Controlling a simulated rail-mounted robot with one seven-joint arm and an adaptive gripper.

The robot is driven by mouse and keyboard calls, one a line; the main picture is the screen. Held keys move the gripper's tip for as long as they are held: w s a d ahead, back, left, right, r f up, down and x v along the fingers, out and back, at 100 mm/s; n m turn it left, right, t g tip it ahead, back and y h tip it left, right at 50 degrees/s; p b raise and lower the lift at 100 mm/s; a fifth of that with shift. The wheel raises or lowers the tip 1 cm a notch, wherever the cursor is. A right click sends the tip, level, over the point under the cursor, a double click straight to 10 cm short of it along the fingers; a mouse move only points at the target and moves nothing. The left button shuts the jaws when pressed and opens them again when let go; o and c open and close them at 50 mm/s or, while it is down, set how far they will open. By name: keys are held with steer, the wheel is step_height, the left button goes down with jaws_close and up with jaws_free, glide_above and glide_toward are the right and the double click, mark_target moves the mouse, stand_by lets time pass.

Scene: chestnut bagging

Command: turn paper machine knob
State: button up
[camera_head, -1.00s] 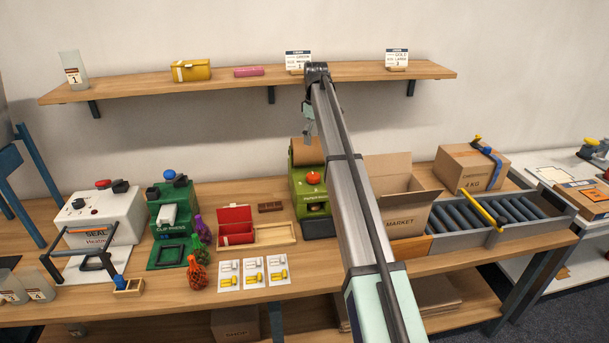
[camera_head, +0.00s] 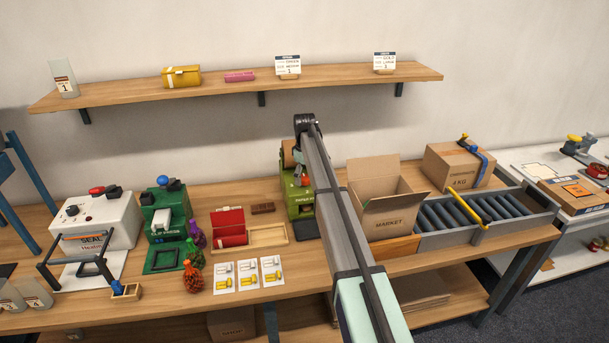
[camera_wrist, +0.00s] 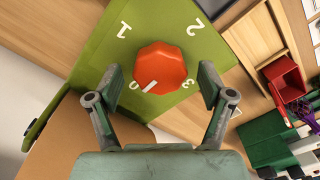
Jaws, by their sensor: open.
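The green paper machine (camera_head: 299,197) stands on the bench, largely hidden by my arm in the head view. In the wrist view its green face (camera_wrist: 110,55) carries an orange-red knob (camera_wrist: 160,68) with a white pointer line aimed near the 0. The numbers 1, 2 and 3 are also printed around the knob. My gripper (camera_wrist: 162,88) is open, with one finger on each side of the knob's lower part and visible gaps to it.
A red box (camera_head: 229,223) and a wooden tray (camera_head: 268,236) stand left of the machine. An open cardboard box (camera_head: 392,215) stands close on its right. The green clip press (camera_head: 164,222) and white sealer (camera_head: 100,219) are further left. A shelf (camera_head: 230,89) runs above.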

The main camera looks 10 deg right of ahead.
steer(key=shift+f, duration=0.15)
steer(key=shift+c, duration=0.3)
steer(key=c, duration=1.1)
